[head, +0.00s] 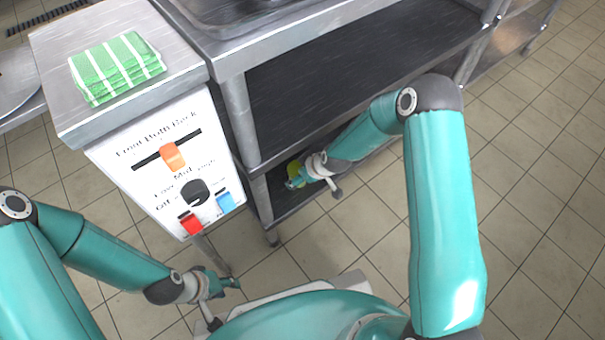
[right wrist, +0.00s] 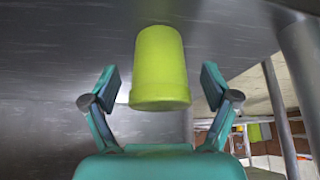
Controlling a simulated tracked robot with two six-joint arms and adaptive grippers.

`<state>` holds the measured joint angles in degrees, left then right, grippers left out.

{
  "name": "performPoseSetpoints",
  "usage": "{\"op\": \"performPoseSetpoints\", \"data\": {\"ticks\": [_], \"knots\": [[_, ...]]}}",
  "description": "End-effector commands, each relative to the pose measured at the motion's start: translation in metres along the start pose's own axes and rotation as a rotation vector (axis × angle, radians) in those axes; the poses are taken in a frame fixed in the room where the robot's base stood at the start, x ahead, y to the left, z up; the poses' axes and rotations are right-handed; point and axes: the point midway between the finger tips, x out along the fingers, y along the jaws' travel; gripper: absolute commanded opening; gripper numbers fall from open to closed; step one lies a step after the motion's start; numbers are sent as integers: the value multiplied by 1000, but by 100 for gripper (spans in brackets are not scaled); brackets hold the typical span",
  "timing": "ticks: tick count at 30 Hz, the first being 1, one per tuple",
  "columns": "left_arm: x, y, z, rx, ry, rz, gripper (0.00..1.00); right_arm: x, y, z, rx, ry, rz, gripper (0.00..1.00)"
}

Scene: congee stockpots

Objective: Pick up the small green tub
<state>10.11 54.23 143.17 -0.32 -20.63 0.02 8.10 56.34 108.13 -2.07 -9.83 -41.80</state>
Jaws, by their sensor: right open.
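The small green tub (right wrist: 160,65) is yellow-green and stands between the open fingers of my right gripper (right wrist: 160,88) in the right wrist view, with a gap visible on each side. In the head view the tub (head: 294,169) shows only in part on the low shelf, behind my right gripper (head: 298,181). My left gripper (head: 222,285) is low at the left, near the floor below the control cabinet, with nothing seen in it; its fingers are too small to judge.
The metal shelf unit (head: 238,115) has a post close to my right gripper, and its upper shelf lies above. A cabinet (head: 150,165) with sliders and a knob stands left, with folded green striped cloths (head: 117,68) on top. Tiled floor (head: 540,170) is clear at right.

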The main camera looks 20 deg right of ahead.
Motion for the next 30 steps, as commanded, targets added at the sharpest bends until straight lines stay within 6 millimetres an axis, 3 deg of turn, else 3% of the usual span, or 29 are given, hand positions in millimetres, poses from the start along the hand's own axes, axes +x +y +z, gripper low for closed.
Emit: {"op": "performPoseSetpoints", "data": {"ticks": [1,6,14,27,30], "knots": [[11,-4,0,0,0,0,40,14,2,2,0,1,1,86],[16,-6,0,0,0,0,40,30,2,1,2,0,1,86],[16,-6,0,0,0,0,40,30,2,0,2,0,1,86],[16,-6,0,0,0,0,40,30,3,1,2,0,2,15],[16,-6,0,0,0,0,40,30,3,0,2,1,2,15]]}}
